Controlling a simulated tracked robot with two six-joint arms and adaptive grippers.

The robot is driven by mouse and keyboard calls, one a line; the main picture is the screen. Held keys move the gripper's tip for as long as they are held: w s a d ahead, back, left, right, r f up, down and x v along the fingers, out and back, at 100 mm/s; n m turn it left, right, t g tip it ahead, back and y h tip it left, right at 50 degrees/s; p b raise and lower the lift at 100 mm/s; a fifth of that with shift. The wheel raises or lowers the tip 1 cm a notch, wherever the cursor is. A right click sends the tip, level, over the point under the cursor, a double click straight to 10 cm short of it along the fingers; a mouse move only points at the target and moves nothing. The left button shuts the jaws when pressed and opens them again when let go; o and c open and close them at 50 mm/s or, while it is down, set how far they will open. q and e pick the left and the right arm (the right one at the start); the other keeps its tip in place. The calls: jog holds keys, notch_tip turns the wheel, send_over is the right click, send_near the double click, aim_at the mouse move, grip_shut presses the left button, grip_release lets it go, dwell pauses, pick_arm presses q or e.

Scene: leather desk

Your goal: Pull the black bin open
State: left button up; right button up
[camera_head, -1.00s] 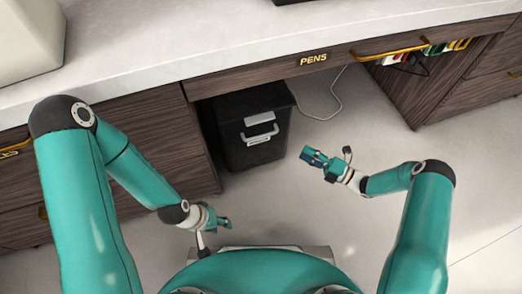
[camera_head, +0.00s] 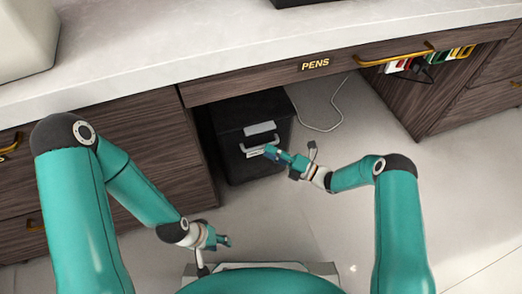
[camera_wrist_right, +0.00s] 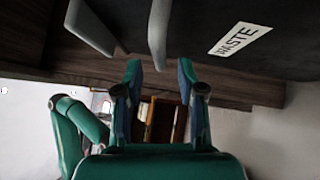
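The black bin (camera_head: 240,125) stands on the floor under the desk, with silver handles on its front. In the head view, my right gripper (camera_head: 276,154) is close to the lower handle (camera_head: 250,150) at its right end. In the right wrist view, the bin's dark front (camera_wrist_right: 200,30) bears a WASTE label (camera_wrist_right: 240,39). My right gripper (camera_wrist_right: 158,72) is open there, with a gap between its fingers and a handle (camera_wrist_right: 158,35) just beyond them. I cannot tell whether they touch. My left gripper (camera_head: 222,241) hangs near my base, away from the bin.
The desk's PENS drawer (camera_head: 316,64) and white top overhang the bin. A wooden cabinet (camera_head: 150,145) stands close on the bin's left. A white cable (camera_head: 325,127) lies on the floor to its right. The floor in front is clear.

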jog(key=shift+x, duration=1.35)
grip_shut()
